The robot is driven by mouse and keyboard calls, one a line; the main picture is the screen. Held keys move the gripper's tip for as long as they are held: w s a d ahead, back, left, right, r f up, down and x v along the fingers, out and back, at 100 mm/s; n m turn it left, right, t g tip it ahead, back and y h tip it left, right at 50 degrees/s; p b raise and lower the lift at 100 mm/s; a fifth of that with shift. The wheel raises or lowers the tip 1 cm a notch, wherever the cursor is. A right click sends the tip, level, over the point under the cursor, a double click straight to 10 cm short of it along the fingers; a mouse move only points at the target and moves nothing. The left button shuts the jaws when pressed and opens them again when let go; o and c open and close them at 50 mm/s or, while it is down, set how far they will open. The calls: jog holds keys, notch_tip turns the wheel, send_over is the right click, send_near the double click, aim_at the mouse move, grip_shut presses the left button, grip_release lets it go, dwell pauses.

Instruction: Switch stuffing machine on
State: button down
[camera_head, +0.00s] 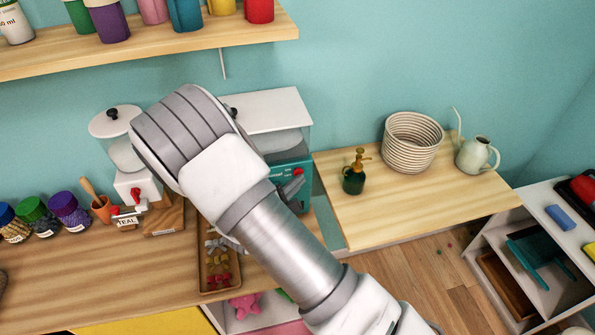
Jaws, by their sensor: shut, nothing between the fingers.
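The stuffing machine appears to be the white and teal machine (271,108) against the wall, with a clear window and a teal lower front. A small red knob or button (299,172) shows on its front. My arm hides the left part of the machine. My gripper (293,187) is shut and empty, a dark tip in front of the teal panel, just below the red knob. I cannot tell whether it touches the machine.
A white dispenser (127,152) with a red lever stands left, beside several jars (68,210). A wooden tray (236,268) of small bows lies below my arm. A green spray bottle (354,176), woven basket (411,143) and watering can (476,155) stand right. A shelf (150,48) hangs above.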

jog(key=shift+w, duration=0.15)
jog(key=shift+w+a+b, duration=0.1)
jog(key=shift+w+b, duration=0.2)
jog(key=shift+b, duration=0.1)
jog(key=shift+s, duration=0.1)
dwell(0.3)
jog(key=shift+s+b, duration=0.3)
jog(key=s+d+b, duration=0.1)
jog(key=s, duration=0.5)
jog(key=shift+d, duration=0.2)
dwell(0.4)
